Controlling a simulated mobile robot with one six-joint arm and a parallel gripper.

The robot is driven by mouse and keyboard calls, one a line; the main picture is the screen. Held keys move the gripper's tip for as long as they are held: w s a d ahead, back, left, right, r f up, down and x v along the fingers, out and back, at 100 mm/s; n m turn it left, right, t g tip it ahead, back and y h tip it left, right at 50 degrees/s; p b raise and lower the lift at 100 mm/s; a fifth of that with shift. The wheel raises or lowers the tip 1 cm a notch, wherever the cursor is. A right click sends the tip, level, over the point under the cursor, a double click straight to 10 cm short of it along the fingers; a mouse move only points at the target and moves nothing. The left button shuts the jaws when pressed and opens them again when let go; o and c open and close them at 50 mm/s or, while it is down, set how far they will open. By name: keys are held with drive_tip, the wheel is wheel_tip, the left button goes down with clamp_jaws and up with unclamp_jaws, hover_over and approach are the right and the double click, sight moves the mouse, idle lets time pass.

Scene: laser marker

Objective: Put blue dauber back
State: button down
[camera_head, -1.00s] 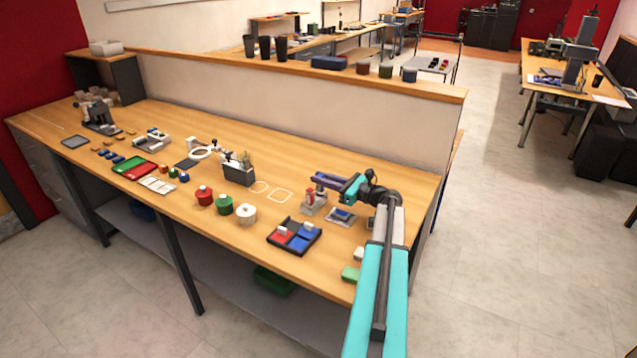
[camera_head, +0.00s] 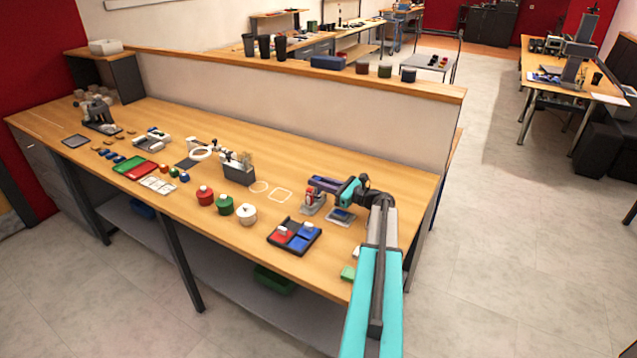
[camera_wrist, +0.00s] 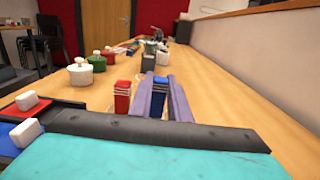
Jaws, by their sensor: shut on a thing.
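My gripper (camera_head: 318,184) reaches left over the right part of the bench, low beside a small stand with a red block (camera_head: 309,201). In the wrist view, the purple fingers of my gripper (camera_wrist: 161,88) are shut on the blue dauber (camera_wrist: 160,98), a blue block with pale bands near its top. The red block (camera_wrist: 122,98) stands upright just left of the fingers. In the head view the blue dauber is hidden by the gripper. Whether it touches the stand cannot be told.
A black tray (camera_head: 273,239) with red and blue pads and white-handled blocks lies nearer the front edge. A blue-topped pad (camera_head: 341,214) lies under my arm. Red, green and white pots (camera_head: 225,205) stand left. A low wall (camera_head: 330,130) closes the back.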

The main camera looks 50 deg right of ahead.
drive_tip(key=shift+f, duration=0.5)
drive_tip(key=shift+f, duration=0.15)
drive_tip(key=c, duration=1.7)
unclamp_jaws()
drive_tip(key=shift+o, duration=0.2)
